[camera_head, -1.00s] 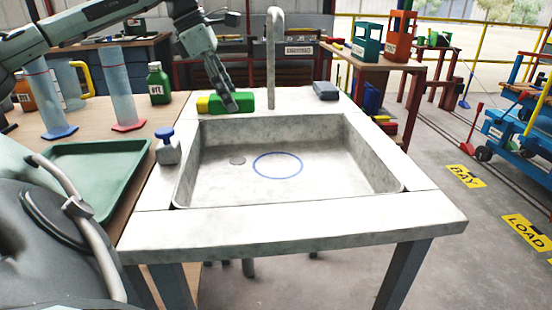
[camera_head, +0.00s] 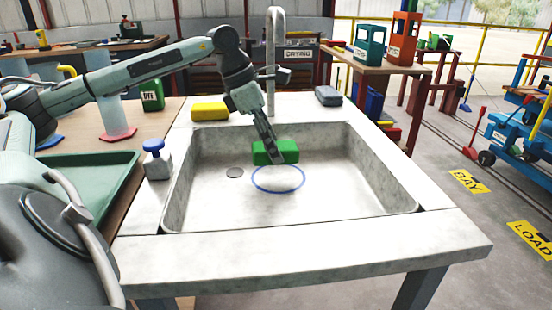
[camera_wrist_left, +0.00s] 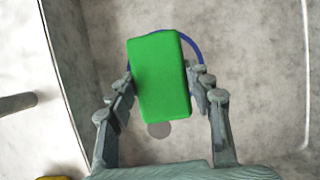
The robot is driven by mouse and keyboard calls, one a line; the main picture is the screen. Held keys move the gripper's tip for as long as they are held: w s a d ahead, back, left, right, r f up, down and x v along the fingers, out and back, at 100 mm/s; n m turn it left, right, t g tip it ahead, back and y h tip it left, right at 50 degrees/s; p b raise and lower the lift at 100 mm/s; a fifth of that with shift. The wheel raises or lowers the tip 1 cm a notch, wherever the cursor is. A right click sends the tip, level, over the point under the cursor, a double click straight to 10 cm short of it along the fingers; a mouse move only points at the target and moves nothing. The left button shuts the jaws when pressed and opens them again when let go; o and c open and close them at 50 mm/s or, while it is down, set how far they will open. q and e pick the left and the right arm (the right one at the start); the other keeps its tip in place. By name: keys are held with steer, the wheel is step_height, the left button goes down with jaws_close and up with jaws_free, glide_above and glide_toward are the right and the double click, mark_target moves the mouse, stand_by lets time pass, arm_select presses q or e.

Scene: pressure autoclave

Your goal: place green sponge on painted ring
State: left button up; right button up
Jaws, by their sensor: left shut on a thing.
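The green sponge (camera_head: 284,152) is in my left gripper (camera_head: 276,158), over the back part of the sink basin. In the left wrist view the green sponge (camera_wrist_left: 160,78) sits between the two fingers of my left gripper (camera_wrist_left: 163,88), which are shut on it. The painted ring (camera_head: 278,179) is a blue outline on the basin floor. In the head view the sponge is just behind and above the ring's far edge. In the left wrist view the sponge covers much of the ring (camera_wrist_left: 196,48). My right gripper is not in view.
A yellow sponge (camera_head: 210,112) and a dark grey block (camera_head: 328,96) lie on the sink's back ledge. The faucet (camera_head: 275,60) rises behind the basin. A soap dispenser (camera_head: 156,160) stands on the left rim, beside a green tray (camera_head: 85,180). The basin's right side is empty.

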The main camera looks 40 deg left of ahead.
arm_select(q)
steer(key=shift+w+d+f, duration=0.1)
steer(key=shift+d+f, duration=0.05)
steer(key=shift+d, duration=0.2)
steer(key=shift+f, duration=0.4)
step_height(320, 180, down, 2)
steer(key=shift+f, duration=0.7)
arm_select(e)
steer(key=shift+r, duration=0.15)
arm_select(q)
steer(key=shift+f, duration=0.1)
steer(key=o, duration=0.4)
steer(key=shift+b, duration=0.3)
steer(key=o, duration=0.5)
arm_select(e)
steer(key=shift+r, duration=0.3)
